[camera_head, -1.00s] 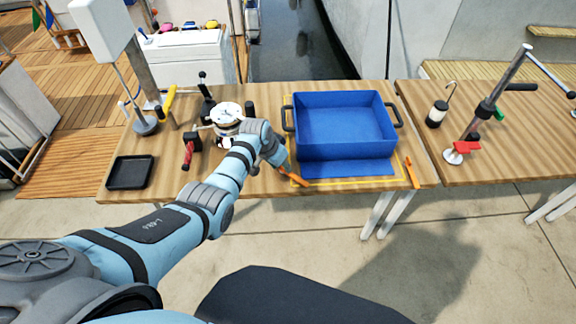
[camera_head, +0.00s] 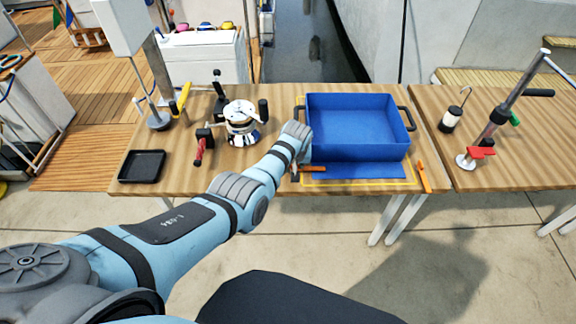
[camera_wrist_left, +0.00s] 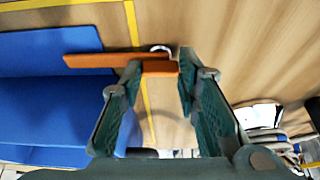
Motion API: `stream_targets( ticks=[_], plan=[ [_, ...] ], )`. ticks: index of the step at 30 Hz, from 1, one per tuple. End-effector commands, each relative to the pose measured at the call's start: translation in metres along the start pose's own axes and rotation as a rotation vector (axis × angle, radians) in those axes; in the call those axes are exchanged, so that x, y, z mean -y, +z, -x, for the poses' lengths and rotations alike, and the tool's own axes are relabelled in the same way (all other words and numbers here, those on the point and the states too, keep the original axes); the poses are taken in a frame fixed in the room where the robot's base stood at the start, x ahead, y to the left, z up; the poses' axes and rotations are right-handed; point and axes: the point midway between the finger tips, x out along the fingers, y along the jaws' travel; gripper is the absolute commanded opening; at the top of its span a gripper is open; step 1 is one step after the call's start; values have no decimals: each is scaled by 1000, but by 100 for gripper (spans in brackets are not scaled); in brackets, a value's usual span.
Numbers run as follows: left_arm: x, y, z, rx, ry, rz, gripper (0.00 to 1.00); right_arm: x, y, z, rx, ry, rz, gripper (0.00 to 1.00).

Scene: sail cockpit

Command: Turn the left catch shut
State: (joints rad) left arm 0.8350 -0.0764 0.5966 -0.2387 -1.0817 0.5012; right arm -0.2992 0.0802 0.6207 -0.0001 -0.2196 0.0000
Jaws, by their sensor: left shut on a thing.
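The left catch (camera_head: 312,169) is an orange bar at the front left corner of the blue box (camera_head: 358,149). In the head view it lies almost level, its free end over the blue flap (camera_head: 355,171) in front of the box. In the left wrist view the catch (camera_wrist_left: 92,61) runs sideways, one end over blue. My left gripper (camera_wrist_left: 160,68) is shut on the orange catch near its pivot end. In the head view my wrist hides most of that gripper (camera_head: 296,173). My right gripper is not in view.
A second orange catch (camera_head: 424,177) stands slanted at the front right corner. A winch (camera_head: 240,122), a red-handled tool (camera_head: 199,152) and a black tray (camera_head: 142,166) are left of my arm.

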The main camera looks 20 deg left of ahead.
Motion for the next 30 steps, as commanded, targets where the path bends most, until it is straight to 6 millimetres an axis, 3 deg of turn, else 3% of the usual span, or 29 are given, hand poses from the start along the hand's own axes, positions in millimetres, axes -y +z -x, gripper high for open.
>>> stream_targets(
  ticks=[16,17,20,30],
  plan=[
    [-5,0,1,0,-8,21,0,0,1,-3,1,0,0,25],
    [-5,0,1,0,-8,21,34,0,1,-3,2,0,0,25],
    [-5,0,1,0,-8,20,50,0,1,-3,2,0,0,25],
    [-5,0,2,0,-8,19,50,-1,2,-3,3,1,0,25]
  ],
)
